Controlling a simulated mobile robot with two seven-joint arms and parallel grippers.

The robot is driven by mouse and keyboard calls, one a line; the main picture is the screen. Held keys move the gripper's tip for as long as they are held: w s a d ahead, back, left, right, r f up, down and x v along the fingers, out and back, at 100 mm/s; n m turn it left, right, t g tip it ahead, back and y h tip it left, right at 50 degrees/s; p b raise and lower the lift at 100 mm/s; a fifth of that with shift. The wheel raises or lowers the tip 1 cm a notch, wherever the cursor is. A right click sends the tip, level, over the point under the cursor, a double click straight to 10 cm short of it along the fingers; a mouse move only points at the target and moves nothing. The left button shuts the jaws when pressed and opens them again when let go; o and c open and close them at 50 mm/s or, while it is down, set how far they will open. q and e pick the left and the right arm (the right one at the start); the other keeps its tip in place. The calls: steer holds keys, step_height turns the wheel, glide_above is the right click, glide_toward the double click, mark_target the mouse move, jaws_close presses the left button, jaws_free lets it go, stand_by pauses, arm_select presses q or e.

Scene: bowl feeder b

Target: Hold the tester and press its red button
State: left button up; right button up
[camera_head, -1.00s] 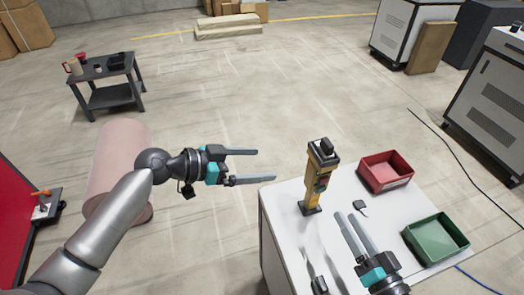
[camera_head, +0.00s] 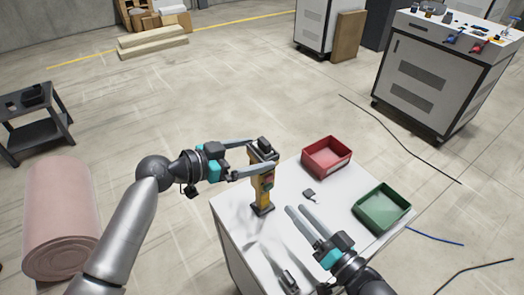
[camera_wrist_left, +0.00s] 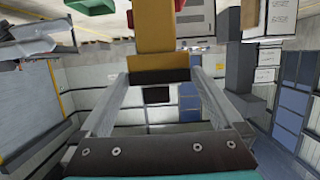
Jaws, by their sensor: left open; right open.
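The tester (camera_head: 263,187) is a yellow upright device with a dark top and a dark foot, standing on the white table (camera_head: 235,205). A small red spot, likely its button, shows on its right-hand face. My left gripper (camera_head: 252,158) is open, with its fingers at the upper part of the tester. In the left wrist view the yellow tester body (camera_wrist_left: 157,35) stands at the fingertips, between or just ahead of them; I cannot tell which. My right gripper (camera_head: 300,213) is open and empty, low over the table to the right of the tester.
A red bin (camera_head: 327,170) and a green bin (camera_head: 369,223) stand on the table's right side. A small dark object (camera_head: 309,194) lies between tester and bins. Another dark object (camera_head: 289,281) lies near the front edge.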

arm_select(q)
steer(key=shift+x, duration=1.5)
jaws_close()
arm_select(e)
jaws_close()
stand_by(0.6)
stand_by(1.4)
